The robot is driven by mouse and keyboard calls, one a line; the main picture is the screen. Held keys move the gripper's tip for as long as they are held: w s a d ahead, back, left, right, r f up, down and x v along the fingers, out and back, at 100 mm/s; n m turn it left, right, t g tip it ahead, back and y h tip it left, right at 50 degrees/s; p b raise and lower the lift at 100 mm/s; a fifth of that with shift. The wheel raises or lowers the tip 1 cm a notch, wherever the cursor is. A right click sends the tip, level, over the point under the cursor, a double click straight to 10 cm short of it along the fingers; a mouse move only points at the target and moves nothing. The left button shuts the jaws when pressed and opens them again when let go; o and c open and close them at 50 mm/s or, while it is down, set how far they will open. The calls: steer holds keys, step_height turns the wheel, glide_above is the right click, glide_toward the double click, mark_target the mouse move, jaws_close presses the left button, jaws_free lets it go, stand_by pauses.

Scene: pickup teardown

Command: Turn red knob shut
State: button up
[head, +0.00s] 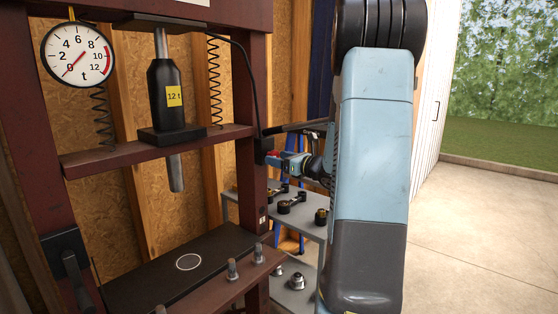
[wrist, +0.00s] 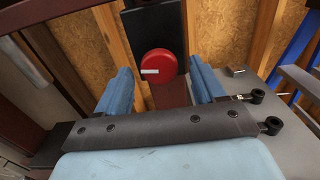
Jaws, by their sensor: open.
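The red knob (wrist: 157,66) is round with a pale bar mark on its left half. In the wrist view it sits on a black block (wrist: 152,25) on the press's dark red post. My gripper (wrist: 159,85) is open, with one blue finger on each side of and below the knob in that picture; I see no contact. In the head view my gripper (head: 292,163) is beside the right post, near a black block (head: 262,148). A bit of the red knob (head: 273,155) shows there, mostly hidden by the gripper.
The press frame (head: 255,90) carries a black 12 t jack (head: 166,95) and a round gauge (head: 78,54) reading near 0. A grey shelf (head: 312,226) with several dark parts stands behind the post. Bolts (head: 232,268) stand on the press's front beam. Concrete floor (head: 470,250) is clear at right.

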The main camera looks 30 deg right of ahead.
steer(key=c, duration=1)
steer(key=shift+c, duration=0.2)
steer(key=shift+m, duration=0.4)
steer(key=shift+s+a+m, duration=0.1)
steer(key=shift+m, duration=7.3)
